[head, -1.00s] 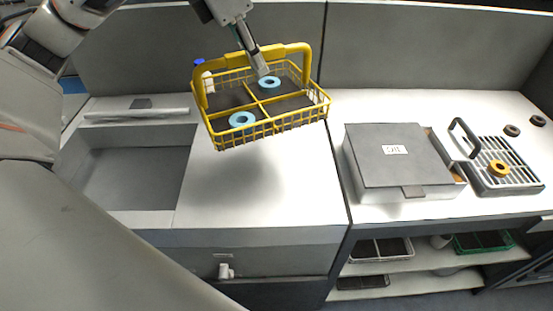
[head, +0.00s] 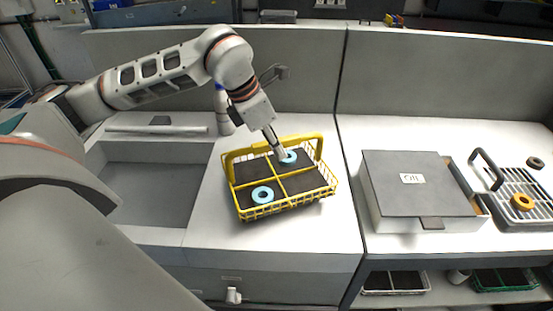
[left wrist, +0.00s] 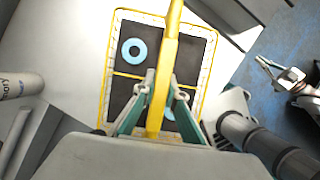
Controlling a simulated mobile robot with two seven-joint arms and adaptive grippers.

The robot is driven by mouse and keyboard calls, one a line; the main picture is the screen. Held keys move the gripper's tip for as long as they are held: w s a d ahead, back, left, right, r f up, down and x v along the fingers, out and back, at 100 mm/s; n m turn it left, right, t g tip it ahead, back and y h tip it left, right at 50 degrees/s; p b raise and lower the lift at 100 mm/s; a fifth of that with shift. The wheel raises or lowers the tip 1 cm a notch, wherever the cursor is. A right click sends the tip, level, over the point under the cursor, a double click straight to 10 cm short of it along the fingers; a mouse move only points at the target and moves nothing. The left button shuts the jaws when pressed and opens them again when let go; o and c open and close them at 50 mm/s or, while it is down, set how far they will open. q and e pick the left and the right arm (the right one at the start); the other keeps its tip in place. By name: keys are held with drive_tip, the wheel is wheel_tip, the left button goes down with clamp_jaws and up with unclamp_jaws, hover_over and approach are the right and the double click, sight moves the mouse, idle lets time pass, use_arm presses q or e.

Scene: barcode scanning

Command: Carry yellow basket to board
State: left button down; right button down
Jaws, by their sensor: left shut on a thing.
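The yellow wire basket (head: 239,208) has dark compartments and a tall handle. It is level, over the white counter between the sink and the grey box; I cannot tell whether it touches the counter. Two blue rings lie in it, one in the front left compartment (head: 262,195) and one at the back right (head: 288,156). My left gripper (head: 275,150) is shut on the basket's handle, which runs between its fingers in the left wrist view (left wrist: 157,110). My right gripper (left wrist: 268,75) hangs over the blue floor, fingers apart and empty. Nothing in view is clearly marked as the board.
A sink (head: 150,190) lies to the left. A grey-lidded box (head: 415,185) stands to the right, beside a slatted rack (head: 520,185) with an orange ring (head: 522,202). A white bottle (head: 222,112) stands behind the basket. Trays sit on the shelf below. Bare counter lies before the basket.

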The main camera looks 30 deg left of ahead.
sight(276, 177)
use_arm(q)
drive_tip(key=shift+f, duration=1.85)
drive_tip(key=shift+f, duration=0.2)
drive_tip(key=c, duration=2.1)
unclamp_jaws()
drive_tip(key=shift+r, duration=0.25)
drive_tip(key=v, duration=1.2)
